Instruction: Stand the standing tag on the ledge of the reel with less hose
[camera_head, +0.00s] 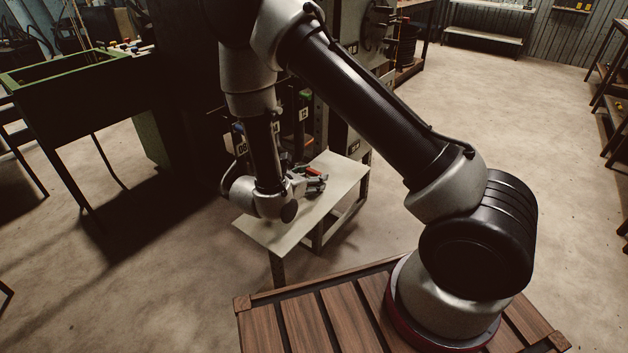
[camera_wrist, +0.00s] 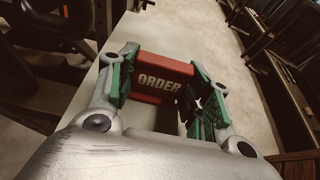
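The standing tag (camera_wrist: 165,76) is a red piece with the white word ORDER on its face. In the wrist view it lies between the two green-padded fingers of my gripper (camera_wrist: 166,82), which meet its left and right edges with no clear gap. In the head view my gripper (camera_head: 313,180) is low over the pale table, with a bit of the red tag (camera_head: 313,172) showing. Whether the tag's foot touches the table is not clear. Neither the reels' hose nor a ledge can be made out; my arm covers part of that area.
The pale table (camera_head: 272,232) is narrow and mostly bare. Behind it stands a dark rack with number labels such as 12 (camera_head: 303,114). A green-edged bin (camera_head: 75,70) is at the left. Open concrete floor (camera_head: 500,120) lies to the right.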

